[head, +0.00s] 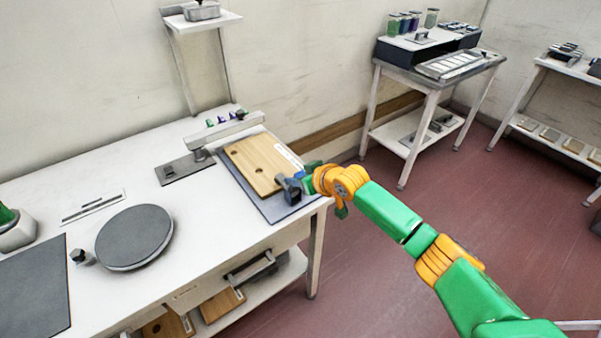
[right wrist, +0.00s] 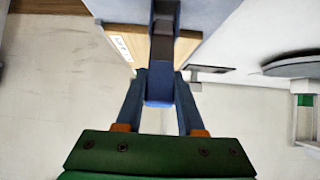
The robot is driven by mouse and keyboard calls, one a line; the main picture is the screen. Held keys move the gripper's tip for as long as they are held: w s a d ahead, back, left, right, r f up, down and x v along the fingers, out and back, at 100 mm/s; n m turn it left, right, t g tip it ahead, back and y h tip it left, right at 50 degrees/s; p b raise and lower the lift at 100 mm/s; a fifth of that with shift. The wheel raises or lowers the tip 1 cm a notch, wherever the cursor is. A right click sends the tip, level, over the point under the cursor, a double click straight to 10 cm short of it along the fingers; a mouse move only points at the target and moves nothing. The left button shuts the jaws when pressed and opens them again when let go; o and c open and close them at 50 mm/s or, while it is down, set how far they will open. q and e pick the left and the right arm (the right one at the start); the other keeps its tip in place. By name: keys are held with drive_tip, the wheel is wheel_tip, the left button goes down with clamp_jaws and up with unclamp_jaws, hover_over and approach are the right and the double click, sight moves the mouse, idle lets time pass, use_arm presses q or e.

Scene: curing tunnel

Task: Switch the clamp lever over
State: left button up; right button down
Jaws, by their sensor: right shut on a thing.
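The clamp lever (right wrist: 160,88) is a dark blue bar in the right wrist view, with its end between my fingers. My right gripper (right wrist: 160,80) is shut on it. In the head view my right gripper (head: 297,187) is at the right front corner of a wooden board (head: 262,160), and the fingers and arm hide most of the lever. The board lies on a blue-grey plate (head: 284,211) at the table's right end. My left gripper is not in view.
A round dark turntable (head: 135,237) and a dark mat (head: 35,288) lie on the white table (head: 190,235). A shelf below holds more boards.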

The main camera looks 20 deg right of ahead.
drive_tip(key=shift+w+a+g, duration=0.1)
drive_tip(key=shift+w+g, duration=0.1)
drive_tip(key=shift+g, duration=0.1)
idle(0.4)
drive_tip(key=c, duration=0.5)
unclamp_jaws()
drive_tip(key=shift+w, duration=0.1)
drive_tip(key=v, duration=0.7)
